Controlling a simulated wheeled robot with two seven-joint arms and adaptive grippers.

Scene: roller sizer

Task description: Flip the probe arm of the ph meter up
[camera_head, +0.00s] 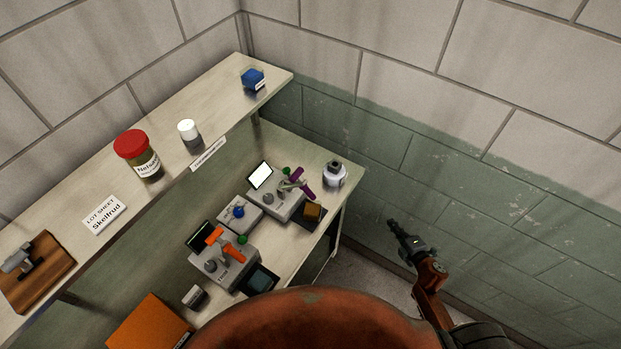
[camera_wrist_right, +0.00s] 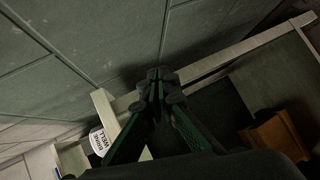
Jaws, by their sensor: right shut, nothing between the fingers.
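Two grey bench meters stand on the lower shelf. One meter (camera_head: 278,204) has a lit white screen and a purple arm (camera_head: 301,184). The other meter (camera_head: 222,268) has a dark screen and an orange arm (camera_head: 233,254). Both coloured arms look tilted; I cannot read which meter is the ph meter. My right gripper (camera_head: 392,224) is off the shelf's right end, apart from both meters and in front of the green wall. Its fingertips (camera_wrist_right: 160,76) are together with nothing between them. My left gripper is out of view.
A white-grey bottle (camera_head: 334,175) stands at the lower shelf's right end. A small box with a blue knob (camera_head: 238,212) sits between the meters. The upper shelf (camera_head: 90,252) overhangs behind, carrying a red-lidded jar (camera_head: 137,152).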

